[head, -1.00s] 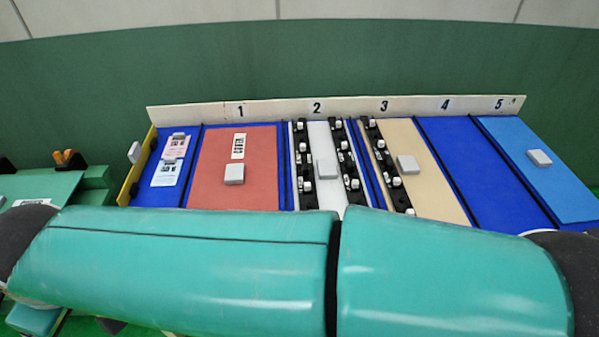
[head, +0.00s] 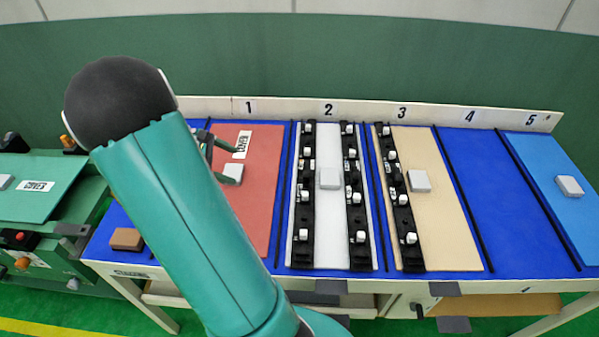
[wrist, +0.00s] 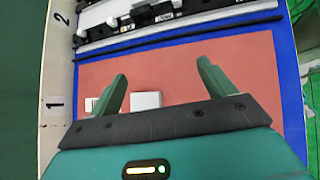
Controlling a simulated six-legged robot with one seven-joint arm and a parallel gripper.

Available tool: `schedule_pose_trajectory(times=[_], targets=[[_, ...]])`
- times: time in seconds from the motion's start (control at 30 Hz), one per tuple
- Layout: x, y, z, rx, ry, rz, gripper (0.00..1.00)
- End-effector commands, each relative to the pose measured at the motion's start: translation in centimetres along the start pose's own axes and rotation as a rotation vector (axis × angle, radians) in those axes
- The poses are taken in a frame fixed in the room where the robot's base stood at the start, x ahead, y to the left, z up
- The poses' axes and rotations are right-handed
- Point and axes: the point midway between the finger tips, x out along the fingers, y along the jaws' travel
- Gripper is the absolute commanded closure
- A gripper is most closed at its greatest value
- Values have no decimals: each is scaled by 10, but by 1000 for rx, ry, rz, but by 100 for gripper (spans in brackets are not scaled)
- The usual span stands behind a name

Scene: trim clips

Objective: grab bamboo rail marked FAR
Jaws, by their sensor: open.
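Black rails with white-topped clips lie on the bench: one along each side of the white panel (head: 328,225) in bay 2, the left rail (head: 303,205) and the right rail (head: 355,205), and one rail (head: 399,205) on the left side of the tan panel (head: 440,215) in bay 3. Their small labels are too small to read, so I cannot tell which is marked FAR. My gripper (head: 217,157) is open and empty over the red panel (head: 258,200) in bay 1. In the wrist view its fingers (wrist: 162,73) point toward a bay 2 rail (wrist: 130,22).
Light grey blocks sit on the panels, one on red (wrist: 146,100), one on tan (head: 419,181), one on the blue panel (head: 569,186). A brown block (head: 126,239) lies at the front left. Bay 4 (head: 485,200) is bare. A green machine (head: 45,215) stands at the left.

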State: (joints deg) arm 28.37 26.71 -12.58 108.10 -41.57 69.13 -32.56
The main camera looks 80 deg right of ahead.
Motion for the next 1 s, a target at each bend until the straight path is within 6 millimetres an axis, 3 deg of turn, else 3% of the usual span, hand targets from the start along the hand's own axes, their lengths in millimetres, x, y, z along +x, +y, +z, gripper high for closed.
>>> schedule_pose_trajectory(times=[0.03,0.1,0.3,0.8,1.0], targets=[[26,10,0,-32,-67,-18,18],[54,23,4,-80,-147,-32,18],[107,42,11,-180,-292,-64,18],[178,45,34,-200,-318,-72,18],[191,45,38,-200,-319,-71,18]])
